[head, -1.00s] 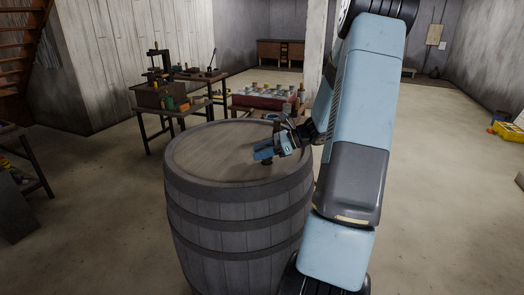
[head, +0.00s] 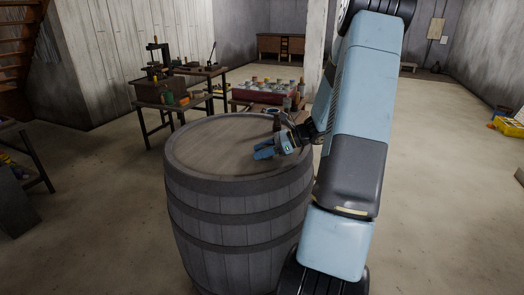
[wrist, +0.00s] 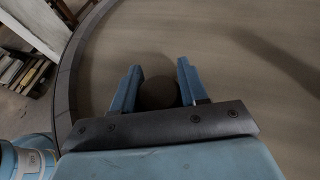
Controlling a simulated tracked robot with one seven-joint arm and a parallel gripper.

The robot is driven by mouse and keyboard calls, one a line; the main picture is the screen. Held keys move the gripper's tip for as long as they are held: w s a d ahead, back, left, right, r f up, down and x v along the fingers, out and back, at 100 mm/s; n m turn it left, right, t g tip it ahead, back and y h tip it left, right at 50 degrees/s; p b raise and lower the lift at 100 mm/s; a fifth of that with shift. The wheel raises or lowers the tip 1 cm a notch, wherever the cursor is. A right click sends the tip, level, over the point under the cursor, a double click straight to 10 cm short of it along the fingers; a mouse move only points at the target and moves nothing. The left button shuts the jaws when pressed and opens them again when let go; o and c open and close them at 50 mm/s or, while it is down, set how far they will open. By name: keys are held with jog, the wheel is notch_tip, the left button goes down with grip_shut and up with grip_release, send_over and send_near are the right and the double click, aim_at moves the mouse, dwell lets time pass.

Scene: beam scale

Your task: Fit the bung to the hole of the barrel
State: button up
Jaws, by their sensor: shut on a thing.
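The grey wooden barrel (head: 215,145) stands upright in front of me, its flat round top facing up. My gripper (head: 265,153) is over the right part of that top, inside the rim. In the wrist view my gripper (wrist: 157,88) has its two blue fingers closed on the dark brown round bung (wrist: 157,94). The barrel top (wrist: 225,70) shows around and beyond it, with the rim to the left. The hole is not visible, and I cannot tell whether the bung touches the wood. The bung is not clearly visible in the head view.
A workbench (head: 165,98) with tools stands behind the barrel to the left. A low table (head: 265,95) with a red cloth and several small items stands just behind the barrel. Open floor (head: 440,190) lies to the right, with a yellow crate (head: 508,127) at the far right.

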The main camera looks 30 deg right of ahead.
jog(key=o, duration=1.1)
jog(key=shift+o, duration=0.2)
jog(key=v, duration=1.3)
jog(key=shift+s+d, duration=0.15)
jog(key=shift+d, duration=0.15)
jog(key=shift+r, duration=0.1)
jog(key=s+a+r+n+g+h, duration=0.3)
jog(key=a+r+n, duration=0.15)
jog(key=a, duration=0.55)
jog(key=s+a+r+n+g+h, duration=0.2)
jog(key=s+a+r+n+h, duration=0.15)
jog(key=a+n, duration=0.4)
jog(key=s+a+r+n+t+h, duration=0.2)
jog(key=s+a+r+n, duration=0.1)
jog(key=s+a+n, duration=0.2)
jog(key=s+a+r+n+t+h, duration=0.2)
jog(key=s+a+n, duration=0.3)
jog(key=s, duration=0.4)
jog(key=shift+r+n+h, duration=0.65)
jog(key=shift+r+n, duration=0.15)
